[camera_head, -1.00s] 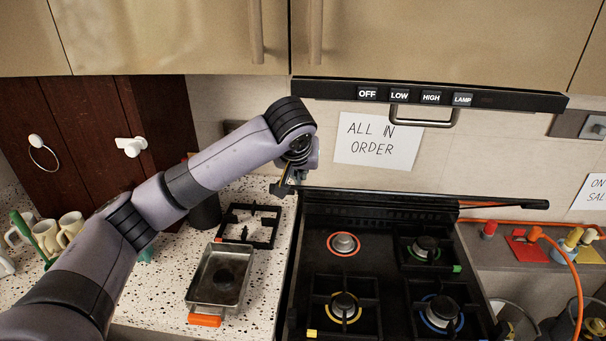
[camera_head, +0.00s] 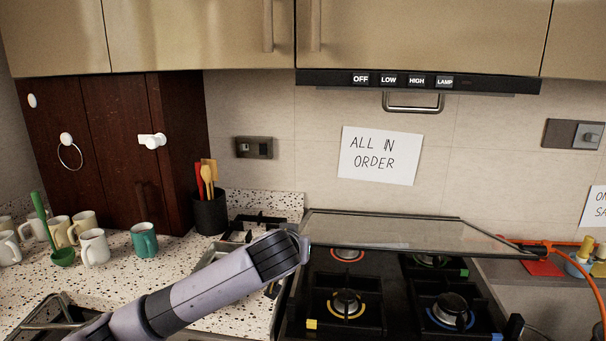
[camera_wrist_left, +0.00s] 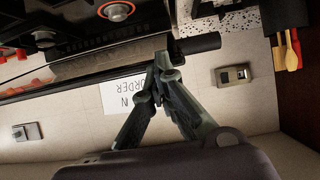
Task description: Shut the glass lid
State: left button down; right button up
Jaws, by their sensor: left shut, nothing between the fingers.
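The glass lid (camera_head: 400,234) is a clear pane with a dark frame. In the head view it slants over the back of the black gas hob (camera_head: 395,310), its near edge raised above the burners, so it is partly open. My left gripper (camera_wrist_left: 163,60) is shut and empty in the wrist view. Its fingertips are close to a dark bar at the hob's back; I cannot tell whether they touch. In the head view my left wrist is at the lid's left end and hides most of the gripper. My right gripper is out of view.
Mugs, including a teal mug (camera_head: 144,240), stand on the speckled counter at left. A dark utensil pot (camera_head: 210,212) stands behind my arm. The range hood (camera_head: 420,82) hangs above the hob. An orange hose (camera_head: 575,275) runs at right.

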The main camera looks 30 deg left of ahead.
pick_arm(q)
notch_tip(320, 180, down, 8)
jog(key=s+t+b, duration=0.2)
jog(key=b, duration=0.5)
jog(key=shift+d+y, duration=0.15)
jog(key=shift+y, duration=0.15)
jog(key=shift+r, duration=0.1)
